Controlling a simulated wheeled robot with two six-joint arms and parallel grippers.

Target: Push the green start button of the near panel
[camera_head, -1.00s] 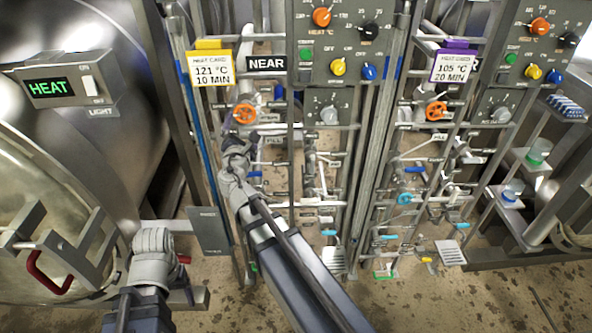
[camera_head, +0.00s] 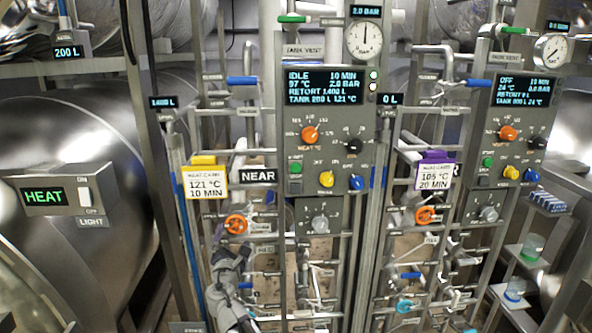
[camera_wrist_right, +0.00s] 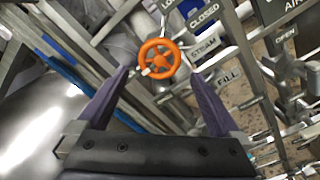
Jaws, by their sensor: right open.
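The near panel (camera_head: 330,112) is a grey control box beside the NEAR sign (camera_head: 257,176), with a lit screen reading IDLE. Its green start button (camera_head: 295,168) is at its lower left, left of a yellow knob (camera_head: 326,179) and a blue knob (camera_head: 356,182). My right gripper (camera_head: 232,241) is below and left of the button, close to an orange handwheel (camera_head: 236,224). In the right wrist view the gripper (camera_wrist_right: 161,75) is open and empty, with the handwheel beyond its fingers. The button is not seen there. My left gripper is out of view.
A yellow-topped heat card (camera_head: 206,182) hangs left of the panel. Pipes, valves and labels crowd the space below it. A second panel (camera_head: 507,130) with its own green button stands to the right. A large steel vessel with a HEAT display (camera_head: 45,196) is at left.

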